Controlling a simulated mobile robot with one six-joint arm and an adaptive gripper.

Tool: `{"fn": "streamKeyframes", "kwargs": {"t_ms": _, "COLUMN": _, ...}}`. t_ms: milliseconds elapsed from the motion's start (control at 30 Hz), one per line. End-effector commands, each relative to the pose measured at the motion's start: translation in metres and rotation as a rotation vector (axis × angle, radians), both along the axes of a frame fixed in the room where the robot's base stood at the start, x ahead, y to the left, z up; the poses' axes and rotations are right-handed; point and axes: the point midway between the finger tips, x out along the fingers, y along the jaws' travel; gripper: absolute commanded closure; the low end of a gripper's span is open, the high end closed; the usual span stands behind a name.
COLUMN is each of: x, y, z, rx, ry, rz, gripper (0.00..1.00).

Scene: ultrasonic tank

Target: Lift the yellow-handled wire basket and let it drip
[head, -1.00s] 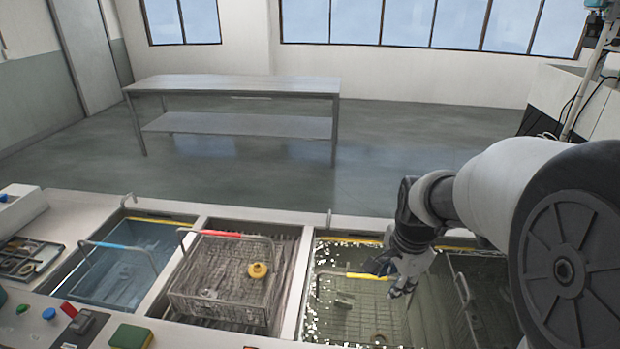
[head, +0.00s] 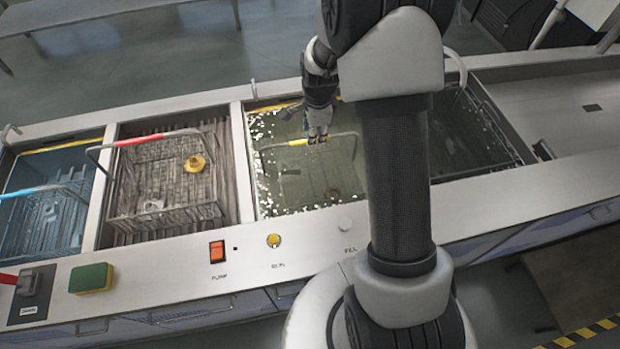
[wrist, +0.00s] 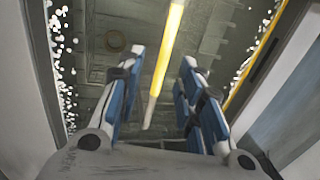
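The wire basket (head: 312,182) sits in the liquid of the bubbling tank, and its yellow handle grip (head: 298,142) stands up above it. My gripper (head: 318,137) is over the right end of the yellow grip. In the wrist view the yellow handle (wrist: 165,55) runs lengthwise between my blue-padded fingers, which are apart with space on both sides. I cannot tell whether the fingertips reach down to the handle's level. My arm hides the right part of the tank.
Left of the tank, a red-handled basket (head: 165,185) holds a yellow round part (head: 195,163). Further left, a blue-handled basket (head: 50,222) sits in a blue bath. The front panel carries an orange switch (head: 217,251) and a green-yellow sponge (head: 91,278).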

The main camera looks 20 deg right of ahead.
Motion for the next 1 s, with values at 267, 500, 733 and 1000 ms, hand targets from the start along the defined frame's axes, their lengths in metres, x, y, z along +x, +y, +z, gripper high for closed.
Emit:
{"fn": "streamKeyframes", "kwargs": {"t_ms": 267, "x": 0.004, "y": 0.0, "z": -0.017, "rx": 0.0, "ry": 0.002, "rz": 0.001, "gripper": 0.67}}
{"fn": "streamKeyframes", "kwargs": {"t_ms": 500, "x": 0.012, "y": -0.001, "z": -0.053, "rx": 0.0, "ry": 0.003, "rz": 0.001, "gripper": 0.67}}
{"fn": "streamKeyframes", "kwargs": {"t_ms": 733, "x": 0.015, "y": -0.001, "z": -0.057, "rx": 0.0, "ry": 0.0, "rz": 0.001, "gripper": 0.67}}
{"fn": "streamKeyframes", "kwargs": {"t_ms": 1000, "x": 0.014, "y": -0.001, "z": -0.057, "rx": 0.0, "ry": 0.0, "rz": 0.001, "gripper": 0.81}}
